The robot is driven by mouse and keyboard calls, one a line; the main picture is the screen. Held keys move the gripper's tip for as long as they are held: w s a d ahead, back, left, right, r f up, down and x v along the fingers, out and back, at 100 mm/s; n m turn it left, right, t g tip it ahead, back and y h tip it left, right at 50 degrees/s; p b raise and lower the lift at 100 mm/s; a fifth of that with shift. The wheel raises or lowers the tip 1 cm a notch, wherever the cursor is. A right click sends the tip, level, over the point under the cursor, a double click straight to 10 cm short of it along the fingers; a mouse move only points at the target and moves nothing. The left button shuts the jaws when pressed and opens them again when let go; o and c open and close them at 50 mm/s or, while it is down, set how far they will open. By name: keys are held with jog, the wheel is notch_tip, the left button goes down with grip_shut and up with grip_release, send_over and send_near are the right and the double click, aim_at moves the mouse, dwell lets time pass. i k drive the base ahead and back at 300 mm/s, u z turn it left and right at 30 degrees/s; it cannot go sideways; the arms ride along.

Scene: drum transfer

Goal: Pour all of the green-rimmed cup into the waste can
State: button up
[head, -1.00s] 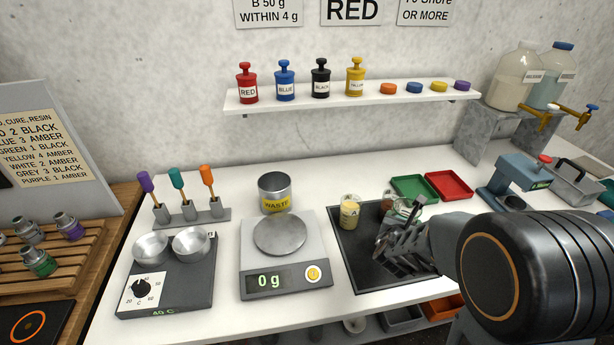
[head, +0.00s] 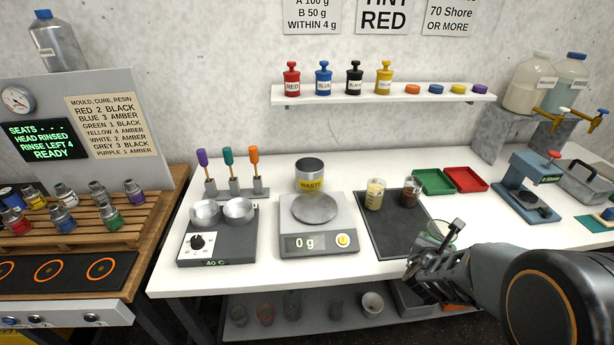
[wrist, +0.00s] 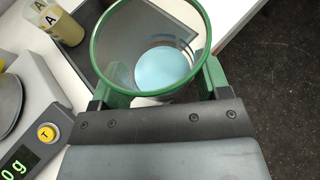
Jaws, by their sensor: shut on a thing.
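My gripper (head: 436,262) is shut on the green-rimmed cup (head: 441,231), held off the front right corner of the dark mat. In the wrist view the cup (wrist: 98,62) is a clear vessel with a green rim, seen from above between the fingers, with pale blue liquid at its bottom. It looks nearly upright. The waste can (head: 311,176) is a grey metal can with a yellow WASTE label, standing behind the scale, to the left of and farther back than my gripper. Its inside looks dark and its contents cannot be made out.
A cup of cream liquid (head: 375,194) and a cup of brown liquid (head: 410,192) stand at the back of the dark mat (head: 391,236). The scale (head: 318,242) reads 0 g. Green and red trays (head: 433,182) lie behind the mat.

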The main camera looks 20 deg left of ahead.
aim_at(309, 171)
jog(key=k, duration=0.2)
jog(key=u, duration=1.05)
jog(key=i, duration=0.2)
jog(key=u, duration=0.15)
